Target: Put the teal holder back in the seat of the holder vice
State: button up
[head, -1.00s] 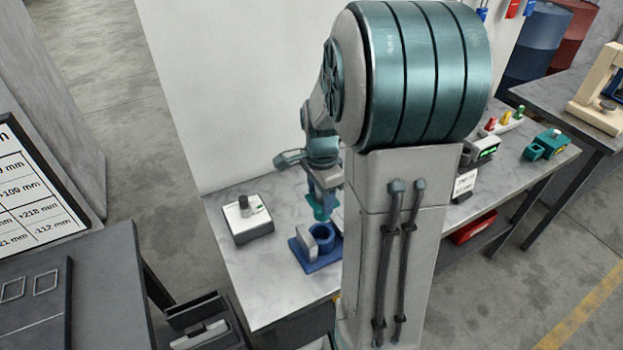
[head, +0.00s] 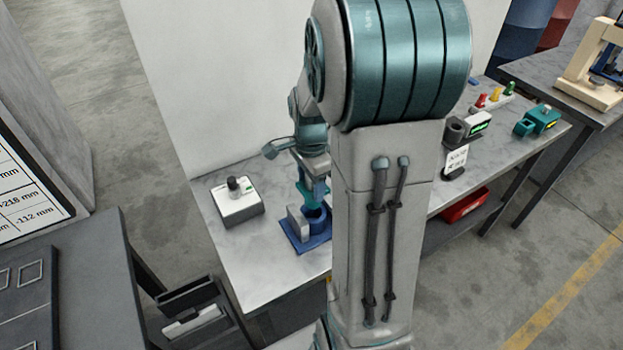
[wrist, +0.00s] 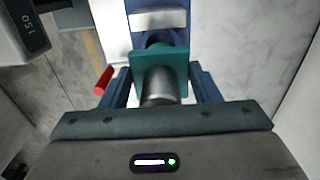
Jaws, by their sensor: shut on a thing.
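My gripper (head: 314,181) is shut on the teal holder (head: 311,194), just above the holder vice or partly at its seat. In the wrist view, the teal holder (wrist: 170,73) shows as a square teal flange with a grey metal cylinder on the near side, between the two blue fingers of my gripper (wrist: 160,88). The holder vice (head: 297,247) is a blue base with a round blue seat and a light grey block on its left. In the wrist view, the vice (wrist: 178,36) lies beyond the holder. The holder's lower end is hidden, so I cannot tell how deep it sits.
A white box with a black knob (head: 237,208) stands left of the vice on the grey bench (head: 245,262). On the bench's right are a dark device with a green display (head: 478,128), a rack of coloured cones (head: 492,99) and a teal device (head: 540,121).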

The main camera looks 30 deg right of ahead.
aim_at(311, 205)
jog(key=shift+f+b, duration=0.7)
jog(key=shift+f, duration=0.5)
jog(key=shift+f+b, duration=2.5)
jog(key=shift+f, duration=0.55)
dwell(0.5)
jog(key=o, duration=1.2)
jog(key=shift+o, duration=0.2)
notch_tip(311, 205, up, 14)
jog(key=shift+f, duration=0.1)
